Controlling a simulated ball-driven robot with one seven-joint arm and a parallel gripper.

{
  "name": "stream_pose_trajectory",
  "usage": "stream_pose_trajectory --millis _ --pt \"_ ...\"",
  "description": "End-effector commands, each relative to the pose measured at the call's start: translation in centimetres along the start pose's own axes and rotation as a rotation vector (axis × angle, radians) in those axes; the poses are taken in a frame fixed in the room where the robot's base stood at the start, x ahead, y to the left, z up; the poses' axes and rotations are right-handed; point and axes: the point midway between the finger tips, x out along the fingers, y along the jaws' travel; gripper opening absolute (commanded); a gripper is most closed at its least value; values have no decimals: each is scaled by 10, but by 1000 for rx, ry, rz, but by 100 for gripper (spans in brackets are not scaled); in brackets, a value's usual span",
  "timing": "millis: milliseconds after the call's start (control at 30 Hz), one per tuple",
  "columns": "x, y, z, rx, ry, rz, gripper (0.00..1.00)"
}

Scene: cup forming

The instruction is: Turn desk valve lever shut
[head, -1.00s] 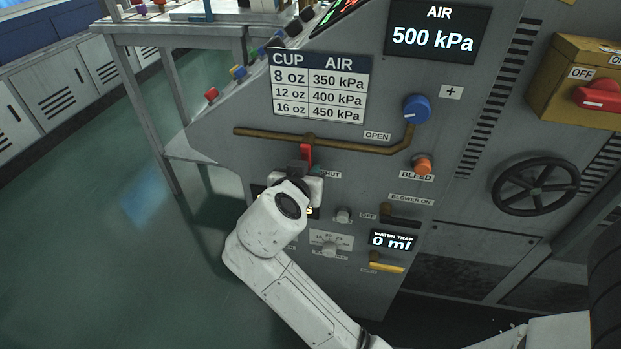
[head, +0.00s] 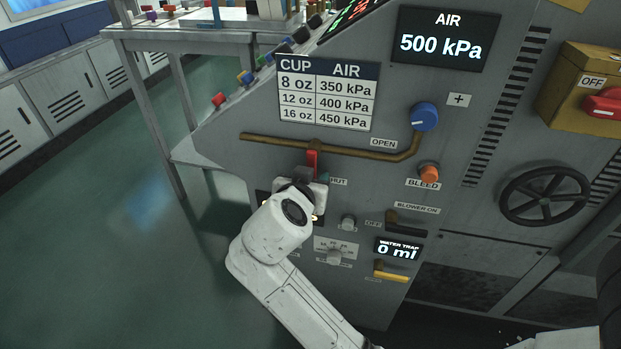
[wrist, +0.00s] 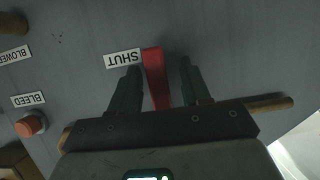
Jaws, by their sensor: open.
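The red valve lever (head: 312,161) hangs down from the brown pipe (head: 270,140) on the grey panel, roughly square to the pipe. Its free end is beside the white SHUT label (head: 338,181), partly covered in the head view. In the wrist view, which is turned over, the lever (wrist: 155,78) lies between the two dark fingers of my open gripper (wrist: 158,68), with a visible gap to the right finger. Contact with the left finger cannot be told. The SHUT label (wrist: 123,58) is beside the lever's tip.
A blue knob (head: 424,117) is at the pipe's right end, with an orange BLEED button (head: 429,174) below it. Open floor (head: 130,260) is at left.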

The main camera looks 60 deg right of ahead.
Motion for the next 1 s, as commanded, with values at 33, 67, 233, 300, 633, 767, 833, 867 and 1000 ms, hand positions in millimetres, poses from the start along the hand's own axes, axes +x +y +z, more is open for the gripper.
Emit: stream_pose_trajectory --millis 33,67,233,300,633,767,833,867,1000 --pt "0 0 0 0 0 0 47" --pt "0 0 0 0 0 0 47" --pt "-12 0 -1 -1 2 -2 47" --pt "-23 -1 -1 -1 1 -3 47" --pt "-85 -1 -1 0 1 -3 47" --pt "-100 -1 0 0 0 -1 47" --pt "-105 -1 0 0 1 -2 47" --pt "-106 -1 0 0 0 -1 47" --pt "-109 0 0 0 -1 0 47"
